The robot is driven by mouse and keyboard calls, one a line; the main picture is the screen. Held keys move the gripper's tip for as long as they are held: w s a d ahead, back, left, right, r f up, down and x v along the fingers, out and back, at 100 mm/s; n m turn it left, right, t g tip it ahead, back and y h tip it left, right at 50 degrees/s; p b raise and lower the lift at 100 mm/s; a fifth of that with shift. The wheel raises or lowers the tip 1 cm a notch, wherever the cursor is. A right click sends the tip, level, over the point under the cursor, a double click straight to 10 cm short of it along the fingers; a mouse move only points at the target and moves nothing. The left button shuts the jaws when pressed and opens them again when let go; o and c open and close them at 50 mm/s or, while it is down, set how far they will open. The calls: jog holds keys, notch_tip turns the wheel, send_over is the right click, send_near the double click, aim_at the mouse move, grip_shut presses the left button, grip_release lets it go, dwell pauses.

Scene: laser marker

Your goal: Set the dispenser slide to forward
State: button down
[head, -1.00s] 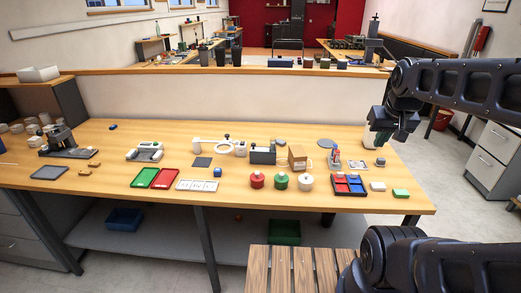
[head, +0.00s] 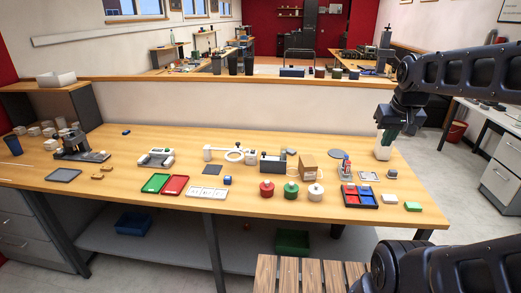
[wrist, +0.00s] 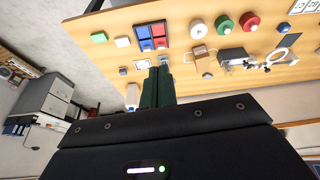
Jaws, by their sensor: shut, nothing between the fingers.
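I cannot tell for sure which thing is the dispenser. A dark box-like device with pale parts (head: 272,163) stands at the middle of the workbench, and it also shows in the wrist view (wrist: 232,57). No slide or its setting can be made out at this size. My gripper (head: 388,139) is over the right end of the bench, well to the right of that device. In the wrist view my gripper's dark green fingers (wrist: 157,72) lie together with nothing between them.
Near the device stand a brown box (head: 308,166), a red pot (head: 267,189), a green pot (head: 291,190) and a white pot (head: 315,191). A divided red and blue tray (head: 359,196) lies at right. The bench's front right has a green block (head: 413,206).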

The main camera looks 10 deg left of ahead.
jog(key=w+a+r+n+g, duration=0.1)
jog(key=w+a+r+n, duration=0.2)
jog(key=w, duration=0.4)
jog(key=w+a+r+g, duration=0.15)
jog(key=w+a, duration=0.25)
jog(key=w, duration=0.4)
jog(key=w+a+f+n+g, duration=0.1)
jog(key=w+a+n, duration=0.2)
jog(key=w+a, duration=0.95)
jog(key=w+a+f+n+h, duration=0.1)
jog(key=w+a+f, duration=0.3)
jog(key=a, duration=0.5)
jog(key=w+a+f+n+g+h, duration=0.1)
jog(key=w+a+f+n, duration=0.2)
jog(key=a+f, duration=0.6)
jog(key=w+a+f+n+g+h, duration=0.1)
jog(key=w+a+f, duration=0.5)
jog(key=a, duration=0.4)
jog(key=shift+f+n, duration=0.25)
jog(key=shift+n, duration=0.15)
jog(key=shift+d+f, duration=0.1)
